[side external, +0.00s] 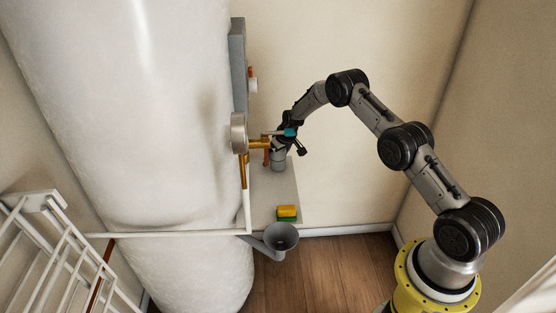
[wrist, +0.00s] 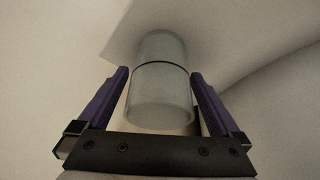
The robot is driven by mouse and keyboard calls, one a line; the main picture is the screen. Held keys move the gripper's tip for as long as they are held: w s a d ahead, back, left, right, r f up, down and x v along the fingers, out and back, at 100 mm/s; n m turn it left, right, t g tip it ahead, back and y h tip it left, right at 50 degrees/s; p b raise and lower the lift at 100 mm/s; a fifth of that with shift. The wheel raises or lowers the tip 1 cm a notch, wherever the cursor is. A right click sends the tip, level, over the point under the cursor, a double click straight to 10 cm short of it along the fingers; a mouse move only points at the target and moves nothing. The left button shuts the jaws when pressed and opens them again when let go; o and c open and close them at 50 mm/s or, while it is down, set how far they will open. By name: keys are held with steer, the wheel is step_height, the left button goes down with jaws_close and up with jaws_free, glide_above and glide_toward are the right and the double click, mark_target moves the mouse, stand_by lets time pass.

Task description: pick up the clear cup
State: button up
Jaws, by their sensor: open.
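The clear cup (wrist: 161,90) is a see-through cylinder with a dark band around it. In the wrist view it is between the two fingers of my gripper (wrist: 160,80), with a visible gap on each side. In the side external view the cup (side external: 278,161) appears as a small greyish cylinder on the grey shelf (side external: 284,192). My gripper (side external: 283,143) is open just above and around it there. Whether a finger touches the cup cannot be told.
A yellow and green sponge (side external: 286,213) lies at the shelf's front. A grey funnel (side external: 281,237) hangs below it. A large white tank (side external: 150,120) with brass fittings (side external: 258,143) stands close on the left. A white rack (side external: 50,240) is at lower left. The space right of the shelf is free.

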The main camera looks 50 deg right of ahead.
steer(key=c, duration=1.3)
